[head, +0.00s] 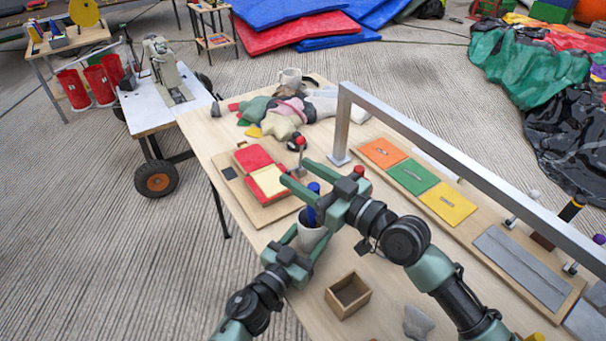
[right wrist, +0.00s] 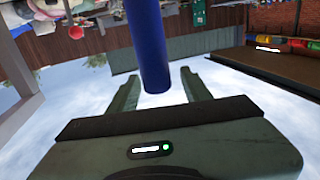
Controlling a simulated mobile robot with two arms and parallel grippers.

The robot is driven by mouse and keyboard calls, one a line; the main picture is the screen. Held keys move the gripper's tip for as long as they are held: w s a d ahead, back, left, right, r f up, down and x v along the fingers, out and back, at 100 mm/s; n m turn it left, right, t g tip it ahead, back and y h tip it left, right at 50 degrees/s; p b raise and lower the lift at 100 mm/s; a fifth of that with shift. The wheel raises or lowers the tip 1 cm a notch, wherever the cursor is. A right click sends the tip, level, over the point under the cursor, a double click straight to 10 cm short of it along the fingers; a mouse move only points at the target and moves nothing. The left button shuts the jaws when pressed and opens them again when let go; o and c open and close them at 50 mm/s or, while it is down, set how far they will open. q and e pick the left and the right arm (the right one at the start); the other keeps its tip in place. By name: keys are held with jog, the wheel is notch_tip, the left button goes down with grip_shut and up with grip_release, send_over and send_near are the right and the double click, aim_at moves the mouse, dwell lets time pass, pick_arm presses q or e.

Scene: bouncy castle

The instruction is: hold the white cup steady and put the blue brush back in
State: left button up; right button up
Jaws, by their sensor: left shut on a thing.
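The white cup (head: 309,238) stands near the table's front-left edge, in the middle of the head view. My left gripper (head: 305,243) is shut on it from below left in the picture. The blue brush (head: 312,191) is upright above the cup's mouth; its lower end is hidden, so I cannot tell how deep it sits. My right gripper (head: 295,171) is open at the brush's handle. In the right wrist view the blue handle (right wrist: 150,50) shows between the two spread fingers (right wrist: 160,88), with visible gaps on both sides.
A small wooden box (head: 348,295) stands right of the cup. A red case (head: 259,171) lies on a board behind it. A metal rail frame (head: 450,155) rises over the board with coloured plates (head: 414,176) at right. A grey star-shaped piece (head: 418,322) lies in front.

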notch_tip(320, 180, up, 10)
dwell(0.6)
pick_arm(q)
jog(key=o, duration=1.6)
